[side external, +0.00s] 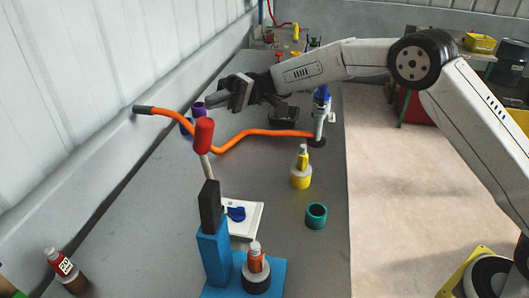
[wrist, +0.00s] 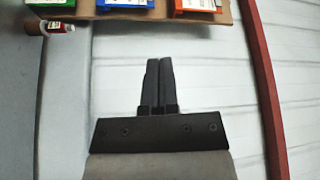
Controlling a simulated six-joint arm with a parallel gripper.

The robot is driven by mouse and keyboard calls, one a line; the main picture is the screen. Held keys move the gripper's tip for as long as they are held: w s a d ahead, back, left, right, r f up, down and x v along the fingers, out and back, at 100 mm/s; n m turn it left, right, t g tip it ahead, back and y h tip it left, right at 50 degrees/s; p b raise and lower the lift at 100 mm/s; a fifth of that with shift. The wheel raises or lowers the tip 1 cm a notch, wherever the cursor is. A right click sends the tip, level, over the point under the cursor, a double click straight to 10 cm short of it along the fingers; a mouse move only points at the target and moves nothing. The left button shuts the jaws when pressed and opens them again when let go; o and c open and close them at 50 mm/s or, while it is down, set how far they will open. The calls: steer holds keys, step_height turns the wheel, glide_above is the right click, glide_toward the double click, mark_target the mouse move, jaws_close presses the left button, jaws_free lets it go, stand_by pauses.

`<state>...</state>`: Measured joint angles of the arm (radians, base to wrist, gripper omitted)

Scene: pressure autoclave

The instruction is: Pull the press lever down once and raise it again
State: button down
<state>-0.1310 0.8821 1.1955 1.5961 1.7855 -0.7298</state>
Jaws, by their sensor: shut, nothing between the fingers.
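The press lever (side external: 204,136) has a red knob on a pale rod and stands up, slightly tilted, from the black and blue press (side external: 214,245). In the wrist view the two dark fingers of my gripper (wrist: 159,64) are together and empty. The lever does not show in the wrist view.
An orange hose (side external: 265,132) runs across the table behind the lever. A labelled bottle (side external: 64,266) is at the front left. The wrist view shows a shelf with coloured boxes (wrist: 122,3).

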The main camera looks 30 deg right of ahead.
mark_target(197, 123)
steer(key=x, duration=0.9)
steer(key=shift+s+d+f, duration=0.25)
steer(key=shift+s+d, duration=0.3)
steer(key=shift+s, duration=0.25)
steer(key=shift+s+d+f, duration=0.25)
steer(key=shift+s+d, duration=0.3)
steer(key=shift+s, duration=0.2)
steer(key=shift+d, duration=0.1)
